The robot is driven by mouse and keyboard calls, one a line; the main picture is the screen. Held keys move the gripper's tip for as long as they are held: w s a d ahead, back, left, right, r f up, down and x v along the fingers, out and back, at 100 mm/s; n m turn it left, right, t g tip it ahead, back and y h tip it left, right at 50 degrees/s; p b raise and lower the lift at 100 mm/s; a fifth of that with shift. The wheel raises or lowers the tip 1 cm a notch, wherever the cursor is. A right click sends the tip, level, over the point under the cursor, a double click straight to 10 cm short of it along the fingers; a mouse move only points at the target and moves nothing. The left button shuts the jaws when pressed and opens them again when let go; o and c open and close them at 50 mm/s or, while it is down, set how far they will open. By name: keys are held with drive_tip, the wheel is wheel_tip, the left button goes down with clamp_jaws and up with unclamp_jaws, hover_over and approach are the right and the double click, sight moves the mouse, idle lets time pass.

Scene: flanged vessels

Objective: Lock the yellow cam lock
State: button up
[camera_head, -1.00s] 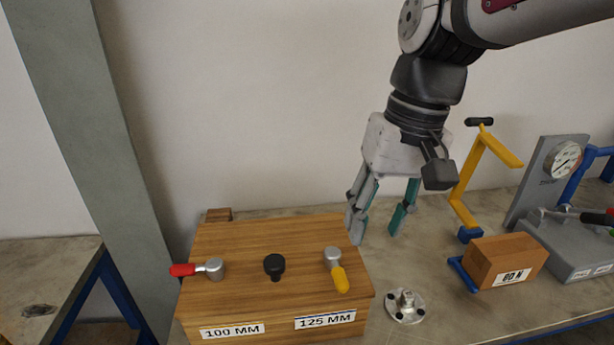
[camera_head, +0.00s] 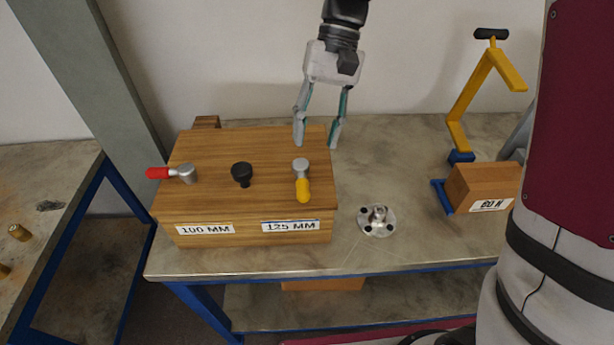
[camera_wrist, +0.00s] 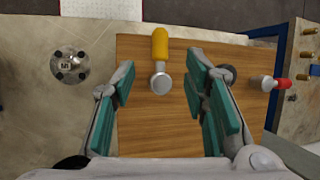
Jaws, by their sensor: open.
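The yellow cam lock (camera_head: 302,186) sits on the right part of the wooden box's (camera_head: 215,148) top, above the "125 MM" label. It has a round silver hub and a yellow handle pointing toward the box's front edge. In the wrist view the yellow cam lock (camera_wrist: 160,62) lies ahead of the fingers, near the middle, with its handle pointing up. My gripper (camera_head: 318,145) is open and empty, behind the yellow cam lock over the box's back right part. In the wrist view my open gripper (camera_wrist: 160,88) has its fingers apart on either side, with nothing between the pads.
On the box are a black knob (camera_head: 242,173) and a red-handled cam lock (camera_head: 176,174). A silver flange (camera_head: 377,220) lies on the table right of the box. A wooden block (camera_head: 482,187) and a yellow crank bracket (camera_head: 478,90) stand farther right.

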sight(305, 186)
drive_tip(key=p+x, duration=0.1)
drive_tip(key=x, duration=0.9)
clamp_jaws()
